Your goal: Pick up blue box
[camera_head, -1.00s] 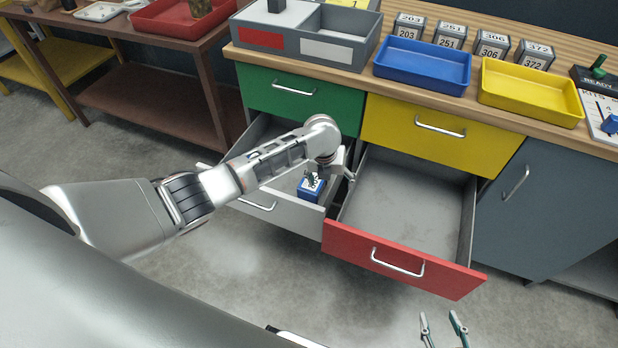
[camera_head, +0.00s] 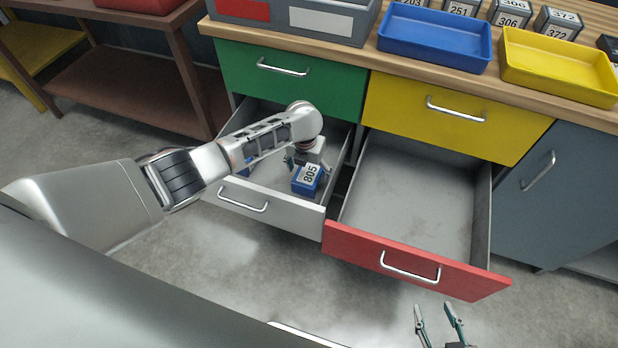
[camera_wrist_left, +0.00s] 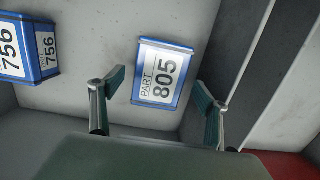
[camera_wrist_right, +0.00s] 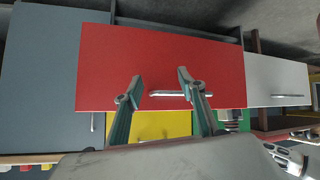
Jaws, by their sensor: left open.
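A blue box with a white label reading 805 (camera_head: 306,179) sits in the open white-fronted drawer (camera_head: 262,207). It also shows in the left wrist view (camera_wrist_left: 162,74), ahead of and between my fingertips. My left gripper (camera_wrist_left: 160,88) is open and empty, above the drawer; in the head view (camera_head: 304,162) it partly overlaps the box's far side. A second blue box labelled 756 (camera_wrist_left: 28,48) lies to the left in the left wrist view; my arm mostly hides it in the head view. My right gripper (camera_head: 437,312) is open and empty, in front of the red drawer.
The open red-fronted drawer (camera_head: 410,215) is empty, right of the white one. The closed green drawer (camera_head: 290,82) and yellow drawer (camera_head: 445,115) are above. Blue (camera_head: 436,42) and yellow (camera_head: 560,68) trays and several numbered boxes stand on the worktop.

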